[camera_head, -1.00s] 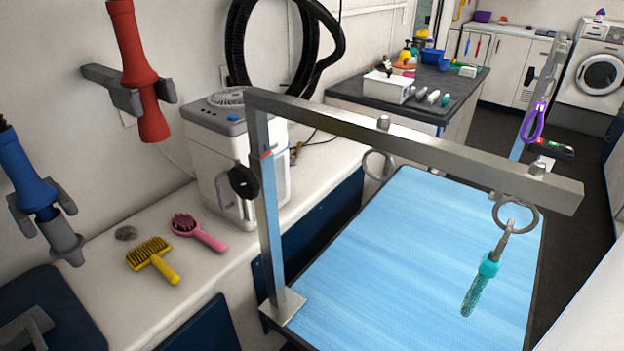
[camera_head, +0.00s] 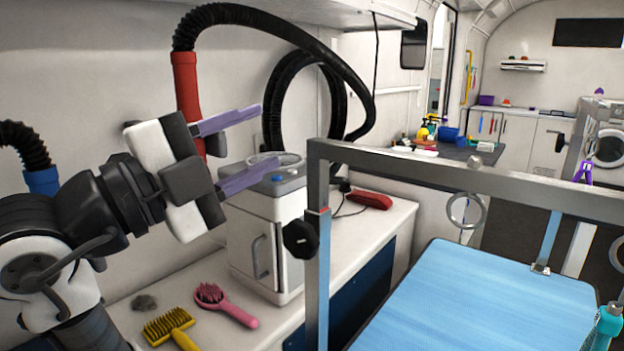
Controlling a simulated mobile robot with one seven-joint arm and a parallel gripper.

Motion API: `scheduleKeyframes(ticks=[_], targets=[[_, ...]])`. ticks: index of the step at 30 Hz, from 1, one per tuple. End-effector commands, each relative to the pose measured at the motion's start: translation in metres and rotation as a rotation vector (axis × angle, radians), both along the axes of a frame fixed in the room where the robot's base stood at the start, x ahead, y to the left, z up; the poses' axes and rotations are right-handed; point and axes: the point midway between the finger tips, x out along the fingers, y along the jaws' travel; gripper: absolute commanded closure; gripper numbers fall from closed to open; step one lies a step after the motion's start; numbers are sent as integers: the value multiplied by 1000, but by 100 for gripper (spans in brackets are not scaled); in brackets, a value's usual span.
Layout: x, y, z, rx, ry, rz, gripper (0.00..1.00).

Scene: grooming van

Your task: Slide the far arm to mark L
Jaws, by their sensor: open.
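My gripper (camera_head: 268,135) is on the left, its two purple-grey fingers apart and pointing right, with nothing between them. It appears in front of the dryer and red hose nozzle and is well away from the far arm. The far arm is a grey metal frame (camera_head: 588,128) at the far right end of the blue-topped table (camera_head: 470,300). Its post has a blue lower part (camera_head: 551,238) and a black knob (camera_head: 560,141) up high. The near arm's bar partly hides this post. Mark L cannot be read on it.
The near arm's post (camera_head: 318,270), with a black knob (camera_head: 300,238) and a long bar, stands between my gripper and the far arm. A white dryer (camera_head: 265,235), yellow brush (camera_head: 168,326) and pink brush (camera_head: 225,303) are on the counter.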

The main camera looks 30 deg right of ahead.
Motion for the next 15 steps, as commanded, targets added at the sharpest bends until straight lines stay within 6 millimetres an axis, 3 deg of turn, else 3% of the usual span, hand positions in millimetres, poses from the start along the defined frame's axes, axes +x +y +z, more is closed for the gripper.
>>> scheduleKeyframes(ticks=[1, 3, 6, 11, 15], targets=[[-14, -16, -12, 84, -47, -58, 55], [-28, -28, -24, 170, -100, -117, 55], [-37, -37, -32, 234, -141, -160, 55], [-39, -52, -33, 247, -150, -171, 55], [-39, -77, -32, 246, -149, -171, 55]])
